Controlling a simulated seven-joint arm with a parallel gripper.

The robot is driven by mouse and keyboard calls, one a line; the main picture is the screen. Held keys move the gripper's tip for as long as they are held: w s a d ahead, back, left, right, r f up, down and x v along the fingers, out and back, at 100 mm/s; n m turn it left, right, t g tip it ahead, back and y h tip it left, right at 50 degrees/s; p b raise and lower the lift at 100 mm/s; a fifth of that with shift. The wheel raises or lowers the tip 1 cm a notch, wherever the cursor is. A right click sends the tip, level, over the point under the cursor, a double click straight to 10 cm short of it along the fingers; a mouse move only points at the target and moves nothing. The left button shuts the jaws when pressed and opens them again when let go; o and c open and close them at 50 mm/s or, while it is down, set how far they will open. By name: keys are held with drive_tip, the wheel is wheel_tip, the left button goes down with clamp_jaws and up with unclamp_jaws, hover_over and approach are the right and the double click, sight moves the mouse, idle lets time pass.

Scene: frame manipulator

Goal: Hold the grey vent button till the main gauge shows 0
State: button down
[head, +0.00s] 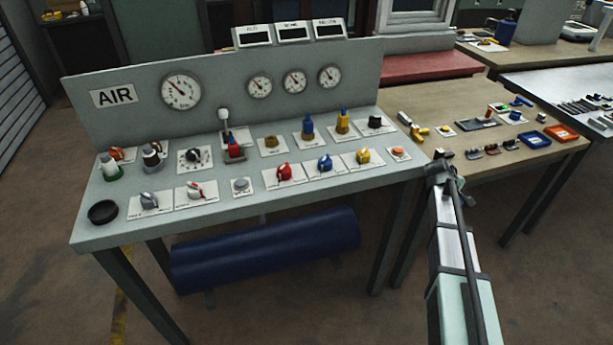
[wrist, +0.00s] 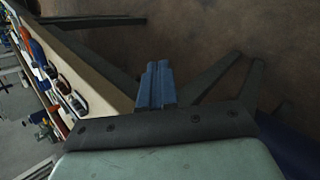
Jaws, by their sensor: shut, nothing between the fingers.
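The grey vent button (head: 240,185) sits on a small white plate in the front row of the sloped panel, left of the red-handled valve. The main gauge (head: 181,89) is the largest dial, on the upright back panel right of the AIR sign. Its needle seems to point to the upper left; the numbers are too small to read. My gripper (head: 441,158) is beyond the panel's right end, well away from the button. In the wrist view its blue fingers (wrist: 155,84) are shut together and empty. The button does not show in the wrist view.
Red, blue and yellow valves (head: 325,163) and an orange button (head: 398,153) lie between my gripper and the grey button. A white-knobbed lever (head: 224,115) stands behind it. A wooden bench (head: 440,100) with small parts is at the right. A blue tank (head: 265,248) hangs below.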

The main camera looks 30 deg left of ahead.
drive_tip(key=w+a+r+n+t, duration=0.1)
drive_tip(key=w+a+r, duration=0.15)
drive_tip(key=r, duration=0.35)
drive_tip(key=w+a+r+n+t, duration=0.1)
drive_tip(key=w+r, duration=0.2)
drive_tip(key=r, duration=0.3)
drive_tip(key=s+a+r+n, duration=0.1)
drive_tip(key=s+a+r, duration=0.1)
drive_tip(key=a, duration=0.5)
drive_tip(key=s+a+r+n, duration=0.1)
drive_tip(key=s+a+r, duration=0.1)
drive_tip(key=a, duration=0.6)
drive_tip(key=s+a+r+n+t+y, duration=0.1)
drive_tip(key=s+a+r, duration=0.2)
drive_tip(key=a, duration=0.5)
drive_tip(key=shift+s+r, duration=0.1)
drive_tip(key=shift+s, duration=0.1)
drive_tip(key=s+a+r+n+y, duration=0.1)
drive_tip(key=s+a+r+n, duration=0.15)
drive_tip(key=s+a, duration=0.85)
wheel_tip(320, 180, up, 4)
drive_tip(key=n+y, duration=0.3)
drive_tip(key=n, duration=0.2)
hover_over(238, 184)
drive_tip(key=shift+t, duration=0.3)
drive_tip(key=shift+f, duration=4.4)
